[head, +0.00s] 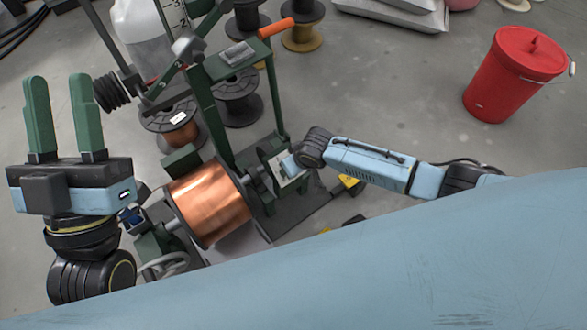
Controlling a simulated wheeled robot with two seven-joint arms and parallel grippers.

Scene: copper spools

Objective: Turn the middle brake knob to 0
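A green machine frame (213,110) holds a large copper spool (208,203). A grey knob-like part (187,47) sits on its slanted green bar, which bears small numbers. I cannot make out which part is the middle brake knob or read its setting. My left gripper (61,90) is raised at the left, clear of the machine, its two green fingers apart and empty. My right gripper (290,164) is at the machine's right side, by a pale plate beside the spool's end.
More spools (237,95) stand behind the frame, one wound with copper (172,130). An orange handle (276,27) sticks out at the frame's top. A red lidded bucket (505,85) stands at the right. Grey floor is free between the bucket and the machine.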

